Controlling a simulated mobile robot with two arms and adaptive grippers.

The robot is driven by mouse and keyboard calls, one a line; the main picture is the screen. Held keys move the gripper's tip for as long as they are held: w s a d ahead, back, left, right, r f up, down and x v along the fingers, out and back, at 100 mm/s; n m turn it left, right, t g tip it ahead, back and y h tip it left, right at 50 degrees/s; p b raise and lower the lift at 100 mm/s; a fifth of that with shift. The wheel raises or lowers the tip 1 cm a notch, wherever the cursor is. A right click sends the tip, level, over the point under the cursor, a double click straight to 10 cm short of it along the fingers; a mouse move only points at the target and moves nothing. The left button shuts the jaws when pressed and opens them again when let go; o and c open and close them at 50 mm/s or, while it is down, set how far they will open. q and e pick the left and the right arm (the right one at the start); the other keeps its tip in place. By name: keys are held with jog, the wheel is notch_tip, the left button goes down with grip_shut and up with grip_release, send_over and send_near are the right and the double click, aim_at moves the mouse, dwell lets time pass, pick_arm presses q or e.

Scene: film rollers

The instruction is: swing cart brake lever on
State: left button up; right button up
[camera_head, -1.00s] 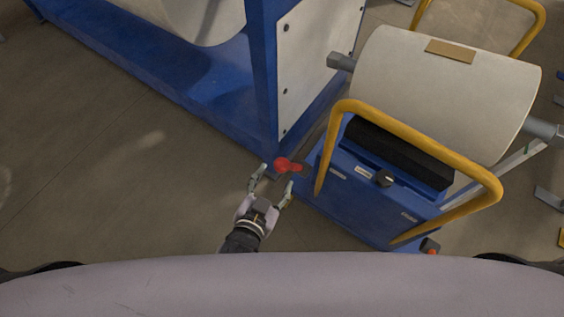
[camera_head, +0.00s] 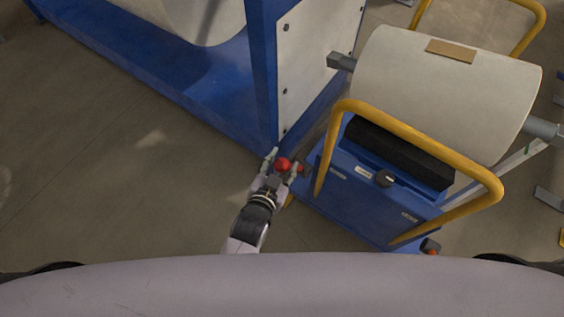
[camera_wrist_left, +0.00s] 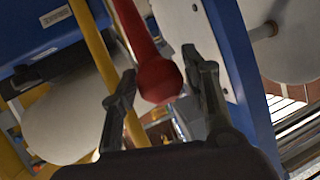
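The brake lever is red with a round knob (camera_head: 284,164) and sits at the left side of the blue cart (camera_head: 365,205). My left gripper (camera_head: 282,161) is open, with one finger on each side of the red knob in the head view. In the left wrist view the red lever (camera_wrist_left: 148,60) runs down to its knob between the two open fingertips (camera_wrist_left: 160,80). I cannot tell whether either finger touches it. My right gripper is not in view.
The cart carries a large white roller (camera_head: 440,90) and has a yellow handle rail (camera_head: 420,137). A blue machine frame (camera_head: 262,80) stands close behind the lever. The floor (camera_head: 110,170) to the left is clear.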

pick_arm(q)
grip_shut()
dwell(0.3)
jog(key=shift+f, duration=0.1)
jog(key=s+a+f+b, duration=0.2)
jog(key=s+a+f, duration=0.2)
jog(key=f, duration=0.4)
jog(key=s+a+f+b, duration=0.3)
jog(key=s+f, duration=0.3)
jog(key=f, duration=0.1)
jog(key=shift+s+a+f, duration=0.3)
jog(key=shift+a+f, duration=0.1)
jog(key=shift+c, duration=0.4)
grip_release()
jog(key=shift+f, duration=0.1)
jog(key=o, duration=0.4)
